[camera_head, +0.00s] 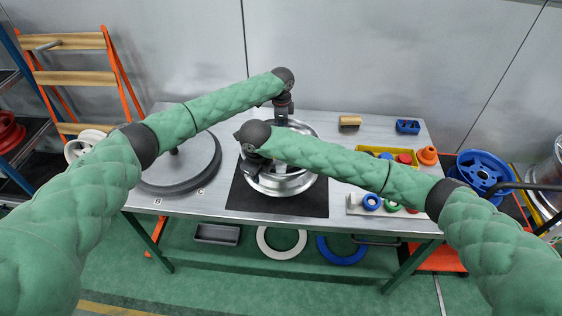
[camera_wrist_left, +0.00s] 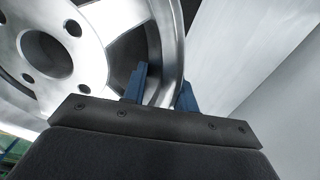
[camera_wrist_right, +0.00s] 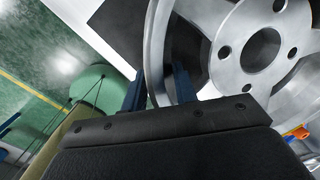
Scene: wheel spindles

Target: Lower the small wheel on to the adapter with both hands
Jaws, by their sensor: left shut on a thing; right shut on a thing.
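The small silver wheel (camera_head: 290,184) is over the black mat (camera_head: 308,203) at the middle of the table, its open face up. My left gripper (camera_head: 282,117) is shut on its far rim; in the left wrist view the blue fingers (camera_wrist_left: 160,92) straddle the rim beside the spokes (camera_wrist_left: 90,62). My right gripper (camera_head: 251,172) is shut on its near-left rim; in the right wrist view its fingers (camera_wrist_right: 158,90) straddle the rim beside the hub face (camera_wrist_right: 238,75). I cannot make out the adapter or any gap below the wheel; the wheel and right arm hide that area.
A large dark disc (camera_head: 192,168) with a central post lies left on the table (camera_head: 225,135), partly behind my left arm. On the right are a yellow bin (camera_head: 372,150), a rack of coloured rings (camera_head: 360,207), a wooden block (camera_head: 349,122) and a blue block (camera_head: 408,127).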

